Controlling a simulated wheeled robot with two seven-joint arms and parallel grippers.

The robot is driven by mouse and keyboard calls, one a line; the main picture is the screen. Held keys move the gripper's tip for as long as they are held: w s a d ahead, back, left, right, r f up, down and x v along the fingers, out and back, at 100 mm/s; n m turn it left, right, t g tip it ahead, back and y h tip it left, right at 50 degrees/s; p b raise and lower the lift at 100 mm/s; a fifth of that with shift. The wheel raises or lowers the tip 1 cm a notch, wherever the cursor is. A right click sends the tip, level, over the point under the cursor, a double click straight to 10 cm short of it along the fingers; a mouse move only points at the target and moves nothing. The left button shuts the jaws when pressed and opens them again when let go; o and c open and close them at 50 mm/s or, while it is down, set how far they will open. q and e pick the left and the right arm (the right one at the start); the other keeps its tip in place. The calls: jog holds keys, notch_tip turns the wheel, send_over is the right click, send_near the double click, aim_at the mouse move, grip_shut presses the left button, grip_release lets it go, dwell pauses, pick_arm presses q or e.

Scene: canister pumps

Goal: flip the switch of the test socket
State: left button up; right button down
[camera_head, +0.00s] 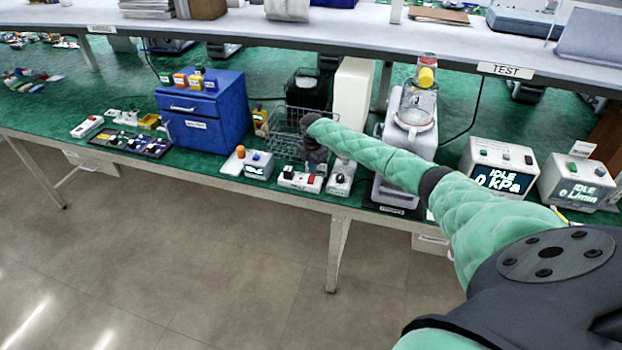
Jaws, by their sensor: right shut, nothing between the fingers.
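The likely test socket (300,184) is a low white block with red and dark parts at the front edge of the green bench. My right arm, in a green padded sleeve, reaches in from the right. Its dark gripper (316,172) points down at the block, right above or against its rear right part. The gripper is shut and empty. I cannot tell whether it touches the switch, and the gripper hides part of the block. The switch's position is too small to tell. My left gripper is out of view.
A wire basket (290,125) stands behind the block. A small white device (341,178) is close on its right, and a white box with a display (258,165) on its left. A blue drawer cabinet (203,112) stands further left. A pump stand (404,150) and the kPa meter (497,165) are right.

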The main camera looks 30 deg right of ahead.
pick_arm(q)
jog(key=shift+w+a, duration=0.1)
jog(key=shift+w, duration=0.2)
pick_arm(e)
jog(key=shift+f, duration=0.1)
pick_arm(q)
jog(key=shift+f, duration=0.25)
pick_arm(e)
jog(key=shift+f, duration=0.35)
